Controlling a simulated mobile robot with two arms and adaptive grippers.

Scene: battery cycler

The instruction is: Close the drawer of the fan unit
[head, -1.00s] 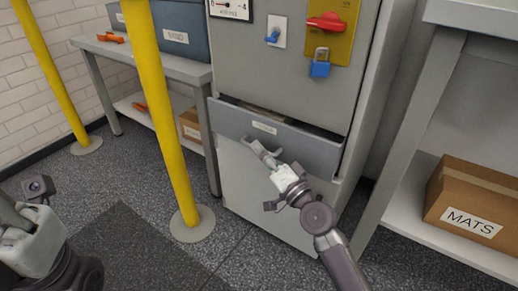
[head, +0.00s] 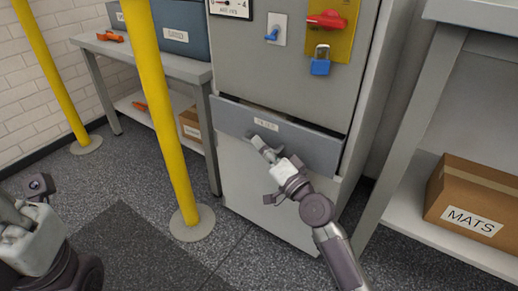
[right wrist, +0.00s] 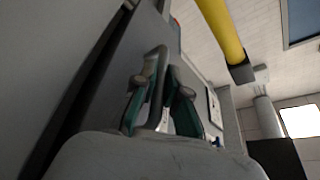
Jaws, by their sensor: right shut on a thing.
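The fan unit (head: 285,70) is a tall grey cabinet in the middle of the head view. Its drawer (head: 312,150) has a small white label and stands partly open, with a dark gap along its top edge. My right gripper (head: 258,144) is at the drawer front, just below the label, and is shut on the drawer's handle. In the right wrist view its fingers (right wrist: 162,105) sit on both sides of the grey bar handle (right wrist: 156,75). My left gripper (head: 18,225) is at the lower left, far from the unit, and its fingers are mostly cut off.
A yellow post (head: 165,110) stands left of the unit on the floor. A grey bench (head: 85,42) is behind it. On the right, a shelf (head: 395,210) holds a box marked MATS (head: 475,200). A blue padlock (head: 320,62) hangs on the unit above the drawer.

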